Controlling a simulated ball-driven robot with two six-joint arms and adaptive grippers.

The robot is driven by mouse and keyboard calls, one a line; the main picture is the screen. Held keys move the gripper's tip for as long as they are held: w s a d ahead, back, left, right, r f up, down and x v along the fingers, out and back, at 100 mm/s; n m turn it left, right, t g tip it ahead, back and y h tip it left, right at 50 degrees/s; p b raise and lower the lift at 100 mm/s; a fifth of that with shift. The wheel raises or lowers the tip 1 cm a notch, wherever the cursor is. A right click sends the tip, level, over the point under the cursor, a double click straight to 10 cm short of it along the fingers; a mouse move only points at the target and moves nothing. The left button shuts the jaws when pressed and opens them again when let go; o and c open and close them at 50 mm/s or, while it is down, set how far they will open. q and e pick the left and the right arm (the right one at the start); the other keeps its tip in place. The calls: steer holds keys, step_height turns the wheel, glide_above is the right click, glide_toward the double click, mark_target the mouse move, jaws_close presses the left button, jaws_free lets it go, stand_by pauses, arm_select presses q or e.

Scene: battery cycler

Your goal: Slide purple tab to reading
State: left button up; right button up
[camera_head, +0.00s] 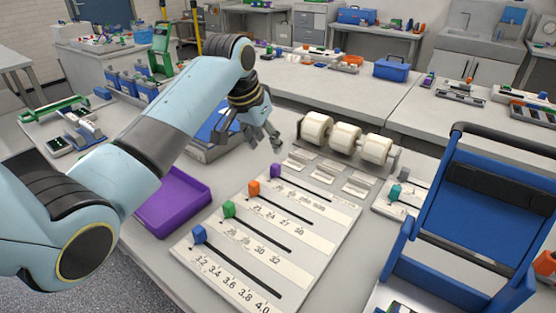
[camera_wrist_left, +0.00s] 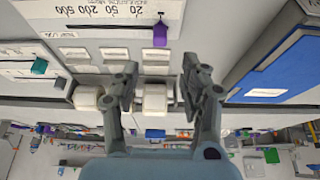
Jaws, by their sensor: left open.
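The purple tab (camera_head: 275,170) stands at the left end of the back slot on the white slider board (camera_head: 325,230). In the left wrist view the purple tab (camera_wrist_left: 160,34) is upside down at the top, beside a printed scale with 20, 50, 200 and 500. My left gripper (camera_head: 264,143) is open and empty, above and behind the purple tab, apart from it. In the left wrist view its two fingers (camera_wrist_left: 153,82) are spread below the tab. My right gripper is not in view.
Orange (camera_head: 254,187), green (camera_head: 229,209) and blue (camera_head: 199,234) tabs sit at the left ends of the other slots. White rolls (camera_head: 345,137) with small cards stand behind the board. A purple tray (camera_head: 172,205) lies left, a blue folding crate (camera_head: 480,210) right.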

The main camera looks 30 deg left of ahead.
mark_target(275, 165)
arm_select(q)
steer(key=x, duration=0.5)
steer(key=shift+s+f, duration=0.1)
steer(key=shift+f, duration=0.05)
steer(key=x, duration=0.2)
steer(key=shift+w+f, duration=0.25)
steer(key=shift+w+f+b, duration=0.15)
steer(key=shift+f+b, duration=0.15)
steer(key=shift+f, duration=0.3)
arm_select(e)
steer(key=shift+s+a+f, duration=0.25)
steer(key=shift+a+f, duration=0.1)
arm_select(q)
steer(key=shift+c, duration=0.6)
jaws_close()
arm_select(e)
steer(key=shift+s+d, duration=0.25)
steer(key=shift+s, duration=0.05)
